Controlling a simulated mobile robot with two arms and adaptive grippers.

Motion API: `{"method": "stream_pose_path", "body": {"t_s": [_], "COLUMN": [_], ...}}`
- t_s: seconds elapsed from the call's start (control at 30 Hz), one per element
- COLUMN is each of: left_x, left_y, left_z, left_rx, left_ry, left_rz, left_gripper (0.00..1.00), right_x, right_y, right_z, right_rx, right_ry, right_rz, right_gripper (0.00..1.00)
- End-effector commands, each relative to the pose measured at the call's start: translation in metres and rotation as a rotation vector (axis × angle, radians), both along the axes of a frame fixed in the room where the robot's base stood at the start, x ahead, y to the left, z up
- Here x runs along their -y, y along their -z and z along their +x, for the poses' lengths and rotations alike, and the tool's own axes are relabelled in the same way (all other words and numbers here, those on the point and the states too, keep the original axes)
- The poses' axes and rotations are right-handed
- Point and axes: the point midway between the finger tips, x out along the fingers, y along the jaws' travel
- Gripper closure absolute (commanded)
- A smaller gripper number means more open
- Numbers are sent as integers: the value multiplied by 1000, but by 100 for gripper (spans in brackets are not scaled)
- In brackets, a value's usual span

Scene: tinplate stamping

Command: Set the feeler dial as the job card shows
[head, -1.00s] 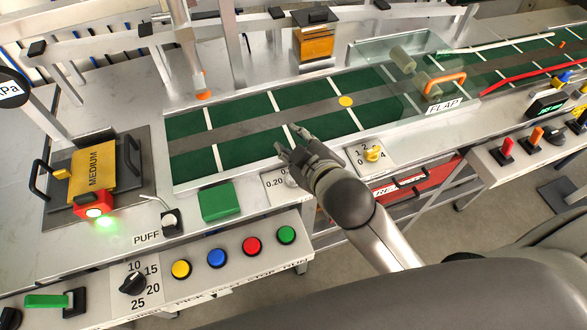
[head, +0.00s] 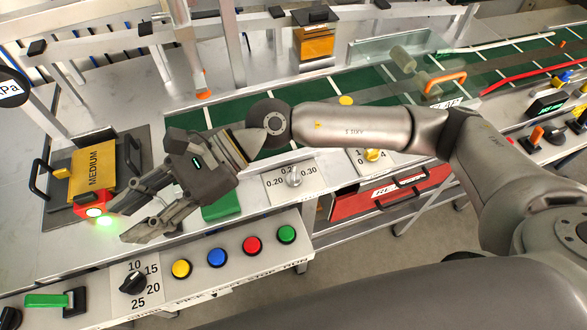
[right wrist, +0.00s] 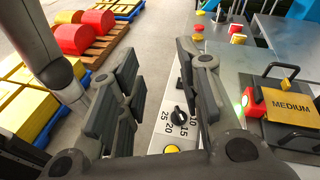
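A silver knob (head: 294,179) sits on a white plate marked 0.20 and 0.30, with a middle figure partly hidden. A black knob (head: 132,283) sits on a plate marked 10, 15, 20, 25; it also shows in the right wrist view (right wrist: 180,114). A yellow knob (head: 373,156) has a small-number scale partly hidden by my arm. I read no feeler label, and exact pointer settings are unclear. My right gripper (head: 117,222) is open and empty, above the bench between the black knob and the red lamp box. My left gripper is out of view.
Yellow, blue, red and green buttons (head: 217,257) line the front panel. A yellow MEDIUM plate (head: 93,170) lies on a dark base beside a red box (head: 94,209) with a lit green lamp. A green block (head: 222,206) stands partly behind my gripper. The green belt (head: 320,97) runs behind.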

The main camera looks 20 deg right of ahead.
Motion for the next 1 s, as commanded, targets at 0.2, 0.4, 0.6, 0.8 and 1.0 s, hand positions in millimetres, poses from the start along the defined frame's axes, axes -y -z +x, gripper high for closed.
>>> {"method": "stream_pose_path", "body": {"t_s": [0.2,0.4,0.6,0.8,1.0], "left_x": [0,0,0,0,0], "left_y": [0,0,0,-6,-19], "left_z": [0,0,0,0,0], "left_rx": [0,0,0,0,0], "left_ry": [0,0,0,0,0], "left_rz": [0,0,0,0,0], "left_gripper": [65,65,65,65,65], "right_x": [85,195,259,269,268], "right_y": [94,125,120,130,165], "right_z": [43,104,135,138,137], "right_rx": [458,694,762,764,760], "right_ry": [-237,-417,-506,-522,-522], "right_rz": [-480,-899,-1120,-1151,-1149], "right_gripper": [67,67,67,67,67]}}
